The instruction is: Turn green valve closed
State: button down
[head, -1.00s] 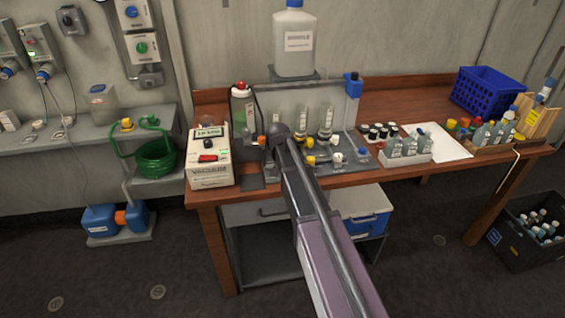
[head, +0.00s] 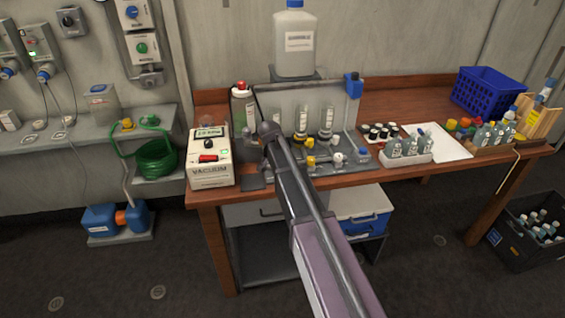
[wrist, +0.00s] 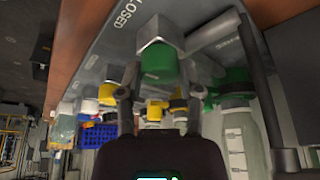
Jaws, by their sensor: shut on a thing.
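The green valve (wrist: 158,62) shows in the wrist view as a green knob on a grey block, on a grey panel (wrist: 95,62) marked CLOSED. My gripper (wrist: 160,90) has one finger on each side of the knob and is shut on it. The exact contact is hard to see. In the head view my arm reaches over the bench to the left part of the manifold (head: 327,172), and its dark end hides the green valve and my fingertips.
A vacuum unit (head: 209,172) and a red-capped bottle (head: 243,108) stand close to the left of my arm. A yellow knob (head: 309,161) and a white knob (head: 338,159) are to the right. A clear flask (wrist: 236,140) is beside my gripper.

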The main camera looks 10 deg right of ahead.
jog(key=shift+c, duration=1.3)
grip_release()
jog(key=shift+n, duration=0.4)
